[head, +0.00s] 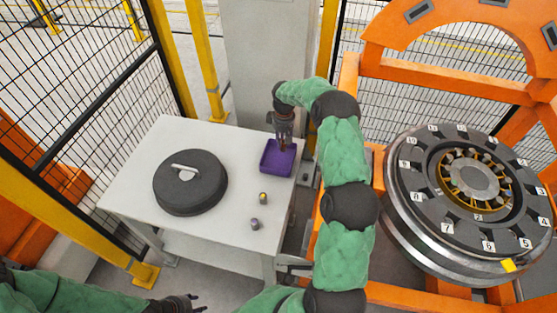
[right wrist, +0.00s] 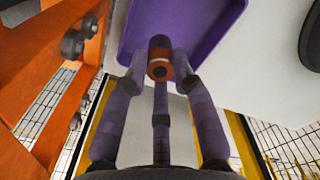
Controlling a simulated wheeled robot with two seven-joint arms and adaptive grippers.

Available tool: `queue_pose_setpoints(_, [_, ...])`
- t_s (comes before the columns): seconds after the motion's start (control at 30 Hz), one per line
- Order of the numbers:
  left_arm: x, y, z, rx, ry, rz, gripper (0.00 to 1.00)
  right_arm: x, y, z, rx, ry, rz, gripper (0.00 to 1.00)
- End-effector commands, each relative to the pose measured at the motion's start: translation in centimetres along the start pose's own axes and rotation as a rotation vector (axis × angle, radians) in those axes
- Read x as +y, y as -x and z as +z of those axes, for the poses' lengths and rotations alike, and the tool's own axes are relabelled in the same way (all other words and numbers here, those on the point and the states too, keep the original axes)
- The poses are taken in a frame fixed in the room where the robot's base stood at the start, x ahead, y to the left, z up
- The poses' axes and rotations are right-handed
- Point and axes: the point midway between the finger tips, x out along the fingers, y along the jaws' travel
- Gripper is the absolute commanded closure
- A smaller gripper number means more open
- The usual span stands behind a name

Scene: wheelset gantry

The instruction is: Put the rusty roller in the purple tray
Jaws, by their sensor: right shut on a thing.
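The purple tray (head: 271,166) lies on the white table near its right back edge. My right gripper (head: 283,146) is over the tray, reaching down from behind. In the right wrist view its fingers are shut on the rusty roller (right wrist: 160,60), a short cylinder with an orange-brown end and a dark centre. The tray also shows behind the roller (right wrist: 208,18). I cannot tell whether the roller touches the tray floor. My left gripper (head: 196,301) is at the bottom edge, empty, with its fingertips apart, away from the table.
A round dark lid with a pale handle (head: 190,182) covers the left of the white table (head: 150,150). Two small rollers, one yellow-topped (head: 263,197) and one grey (head: 254,223), stand in front of the tray. The orange gantry with the numbered wheelset (head: 420,215) stands right.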

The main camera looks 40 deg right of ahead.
Motion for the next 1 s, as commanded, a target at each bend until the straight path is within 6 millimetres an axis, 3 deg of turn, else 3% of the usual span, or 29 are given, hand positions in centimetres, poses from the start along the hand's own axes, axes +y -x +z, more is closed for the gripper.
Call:
queue_pose_setpoints(0.33, [-0.8, -2.1, -0.1, 0.0, 0.0, 0.0, 0.6, 0.0, -3.9, 0.0, 0.001, -0.001, 0.0, 1.0])
queue_pose_setpoints(0.7, [-0.8, -2.3, -0.1, 0.0, 0.0, 0.0, 0.6, 0.0, -4.3, -0.1, 0.002, -0.001, 0.001, 1.0])
queue_pose_setpoints(0.73, [-0.8, -2.3, -0.1, 0.0, 0.0, 0.0, 0.6, 0.0, -4.3, -0.1, 0.002, -0.001, 0.001, 0.68])
queue_pose_setpoints(0.8, [-0.8, -2.3, -0.1, 0.0, 0.0, 0.0, 0.6, 0.0, -4.3, -0.1, 0.002, -0.001, 0.001, 0.48])
queue_pose_setpoints(1.0, [-0.8, -2.3, -0.1, 0.0, 0.0, 0.0, 0.6, 0.0, -4.4, 0.0, 0.001, -0.001, 0.0, 0.46])
